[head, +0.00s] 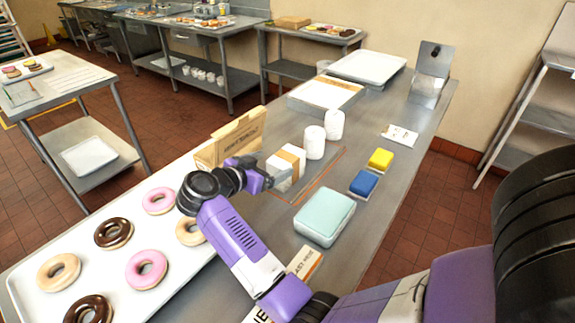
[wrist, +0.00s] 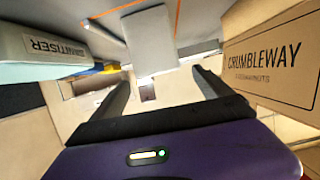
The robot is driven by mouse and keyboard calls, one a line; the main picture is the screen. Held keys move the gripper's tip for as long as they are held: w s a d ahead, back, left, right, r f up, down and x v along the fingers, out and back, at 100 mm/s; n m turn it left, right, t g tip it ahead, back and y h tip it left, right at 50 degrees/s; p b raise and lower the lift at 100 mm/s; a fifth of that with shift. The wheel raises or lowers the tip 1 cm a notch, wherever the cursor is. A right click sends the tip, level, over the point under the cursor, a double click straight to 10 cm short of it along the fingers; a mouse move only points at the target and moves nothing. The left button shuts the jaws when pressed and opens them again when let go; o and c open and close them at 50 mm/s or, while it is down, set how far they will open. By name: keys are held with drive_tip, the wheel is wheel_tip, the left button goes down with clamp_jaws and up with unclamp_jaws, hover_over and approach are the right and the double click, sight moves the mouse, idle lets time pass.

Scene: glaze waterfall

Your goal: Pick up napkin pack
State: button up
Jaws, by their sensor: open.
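The napkin pack (head: 291,160), a white block with a brown band, stands on the steel counter on an outlined mat. In the head view my gripper (head: 268,181) is right beside its near left side, partly covering it. In the wrist view a pale grey block, which seems to be the pack (wrist: 150,40), is ahead of my gripper (wrist: 161,82). The two fingers are spread apart with nothing held between them. I cannot tell whether a finger touches the pack.
A cardboard Crumbleway box (head: 232,139) stands close behind my gripper. Two white stacks (head: 324,133) stand just beyond the pack. A teal sanitiser box (head: 325,213), blue block (head: 364,184) and yellow block (head: 380,160) lie to the right. A doughnut tray (head: 98,245) fills the left.

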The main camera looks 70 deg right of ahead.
sight(288, 160)
drive_tip(key=shift+s+d+f+y, duration=0.15)
drive_tip(key=shift+d+f, duration=0.2)
drive_tip(key=shift+d, duration=0.25)
drive_tip(key=shift+s+d+f+y, duration=0.15)
drive_tip(key=shift+d+f, duration=0.15)
drive_tip(key=shift+d, duration=0.3)
drive_tip(key=shift+p+x, duration=0.6)
drive_tip(key=shift+x, duration=2.35)
drive_tip(key=c, duration=1.6)
drive_tip(key=shift+o, duration=0.2)
wheel_tip(288, 160, up, 20)
drive_tip(key=shift+b, duration=0.3)
